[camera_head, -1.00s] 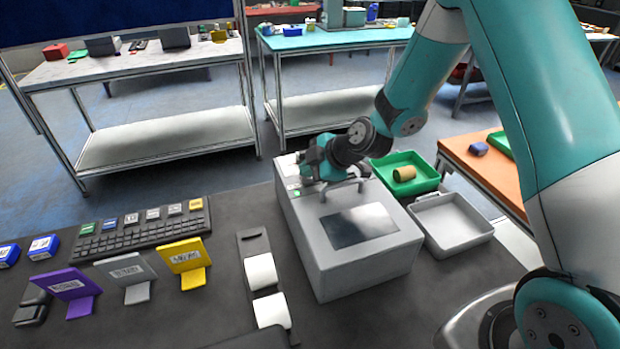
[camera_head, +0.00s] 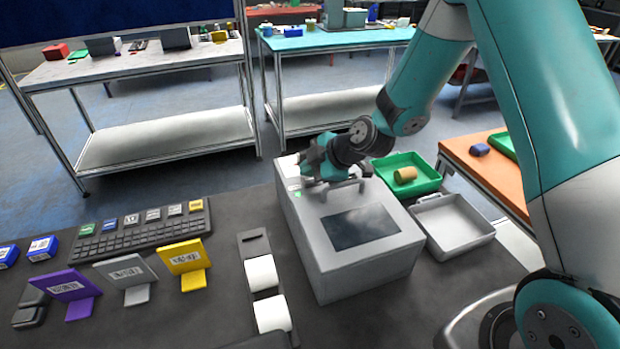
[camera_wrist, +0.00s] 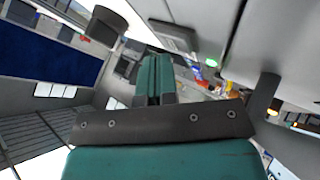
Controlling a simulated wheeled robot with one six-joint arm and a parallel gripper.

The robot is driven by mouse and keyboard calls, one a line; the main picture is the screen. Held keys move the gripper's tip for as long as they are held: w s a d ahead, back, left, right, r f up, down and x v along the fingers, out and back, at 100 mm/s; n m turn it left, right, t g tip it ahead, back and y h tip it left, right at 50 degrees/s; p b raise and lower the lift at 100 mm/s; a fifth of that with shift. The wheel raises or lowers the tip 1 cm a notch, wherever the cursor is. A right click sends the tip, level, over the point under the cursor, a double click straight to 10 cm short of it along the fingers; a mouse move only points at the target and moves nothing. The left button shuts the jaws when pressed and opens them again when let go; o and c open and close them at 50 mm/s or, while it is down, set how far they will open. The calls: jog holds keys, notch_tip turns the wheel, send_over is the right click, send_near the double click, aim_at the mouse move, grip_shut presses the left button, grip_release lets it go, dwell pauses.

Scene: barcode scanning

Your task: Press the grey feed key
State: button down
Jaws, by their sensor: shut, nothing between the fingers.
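The grey box-shaped machine (camera_head: 350,262) with a dark screen (camera_head: 360,228) stands on the dark table in the head view. My gripper (camera_head: 306,172) is shut and empty, low over the machine's back left top. A small green mark or key (camera_head: 296,189) shows on the machine's top, just left of and below the gripper. I cannot make out the grey feed key; the gripper may cover it. In the wrist view, the shut teal fingers (camera_wrist: 153,72) lie together. A green light (camera_wrist: 211,62) and an orange light (camera_wrist: 272,111) show to their right.
A green tray (camera_head: 425,183) holding a tan cylinder (camera_head: 405,175) and an empty grey tray (camera_head: 478,243) stand right of the machine. White rolls (camera_head: 262,273) lie left of it. A keyboard (camera_head: 140,238) and a yellow barcode stand (camera_head: 186,257) are farther left.

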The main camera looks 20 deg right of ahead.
aim_at(311, 182)
jog(key=shift+s+f, duration=0.15)
jog(key=shift+s, duration=0.35)
jog(key=shift+r+p, duration=1.35)
jog(key=shift+r, duration=1.4)
jog(key=shift+w, duration=0.1)
jog(key=shift+r, duration=0.15)
jog(key=s+a+r+m+g+b, duration=0.1)
jog(key=s+a+r+m+g, duration=0.1)
jog(key=s+a+r, duration=0.3)
jog(key=s+r+m+g+b, duration=0.1)
jog(key=s+r+m+g, duration=0.15)
jog(key=s, duration=0.45)
jog(key=s+r+m+g+h+b, duration=0.1)
jog(key=s+r+m, duration=0.1)
jog(key=s, duration=0.7)
jog(key=s+r+m+g+b, duration=0.1)
jog(key=s+m, duration=0.3)
jog(key=s, duration=0.5)
jog(key=shift+d+r+h, duration=0.4)
jog(key=shift+w+g, duration=0.1)
jog(key=shift+g, duration=0.15)
